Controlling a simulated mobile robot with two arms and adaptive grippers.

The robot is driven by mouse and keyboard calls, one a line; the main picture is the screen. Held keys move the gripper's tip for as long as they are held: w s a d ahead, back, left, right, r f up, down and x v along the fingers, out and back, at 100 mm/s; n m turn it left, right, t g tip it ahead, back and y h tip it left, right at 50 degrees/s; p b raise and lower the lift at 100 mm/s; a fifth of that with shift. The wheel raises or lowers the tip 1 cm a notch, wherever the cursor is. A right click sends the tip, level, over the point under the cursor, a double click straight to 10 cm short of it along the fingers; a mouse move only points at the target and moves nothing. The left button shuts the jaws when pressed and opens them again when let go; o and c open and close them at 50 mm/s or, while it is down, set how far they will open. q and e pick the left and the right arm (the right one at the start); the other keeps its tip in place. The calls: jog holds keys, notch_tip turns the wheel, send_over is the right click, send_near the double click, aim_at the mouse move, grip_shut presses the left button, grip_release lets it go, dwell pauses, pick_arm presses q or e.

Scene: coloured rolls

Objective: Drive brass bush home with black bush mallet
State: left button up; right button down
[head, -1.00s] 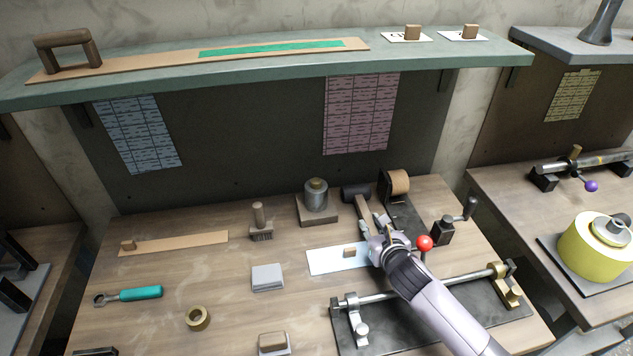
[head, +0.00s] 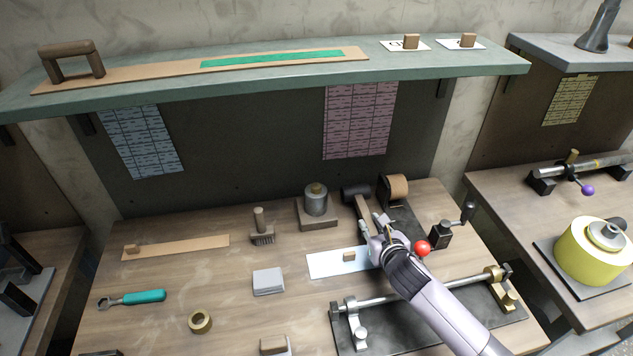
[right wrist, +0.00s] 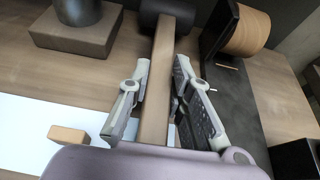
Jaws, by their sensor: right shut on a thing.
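The black mallet (head: 356,192) has a dark cylindrical head and a pale wooden handle. It is at the back of the bench, and its head shows at the top of the right wrist view (right wrist: 168,10). My right gripper (head: 370,222) is shut on the handle, with one finger on each side in the right wrist view (right wrist: 158,85). The brass bush (head: 317,187) shows at the top of a grey cylinder (head: 316,203) on a wooden block (head: 317,218), left of the mallet head. How deep it sits cannot be told. My left gripper is not in view.
A tan roll on a black stand (head: 393,190) is close right of the mallet. A white sheet (head: 325,265) lies beside my gripper, and a rod fixture (head: 420,292) is in front. A brush (head: 261,228), brass ring (head: 200,320) and teal-handled tool (head: 140,297) are left.

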jog(key=shift+r+p, duration=2.1)
jog(key=shift+r, duration=0.2)
pick_arm(q)
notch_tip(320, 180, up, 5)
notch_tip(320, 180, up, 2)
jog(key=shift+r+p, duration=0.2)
jog(key=shift+p, duration=1)
pick_arm(e)
jog(key=s+a+r+m+y, duration=0.2)
jog(key=a+r+m+y, duration=0.2)
jog(key=r, duration=0.4)
jog(key=s+a+r+m+t+y, duration=0.1)
jog(key=s+a+r+m+y, duration=0.2)
jog(key=r+m, duration=0.6)
jog(key=a, duration=0.2)
jog(key=shift+a+r+t+y, duration=0.15)
jog(key=shift+a+t+y, duration=0.15)
jog(key=shift+a+y, duration=0.1)
pick_arm(q)
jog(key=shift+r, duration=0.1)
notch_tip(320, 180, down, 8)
jog(key=b, duration=0.7)
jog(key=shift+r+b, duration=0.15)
jog(key=shift+b, duration=0.15)
pick_arm(e)
notch_tip(320, 180, down, 11)
jog(key=shift+r, duration=0.15)
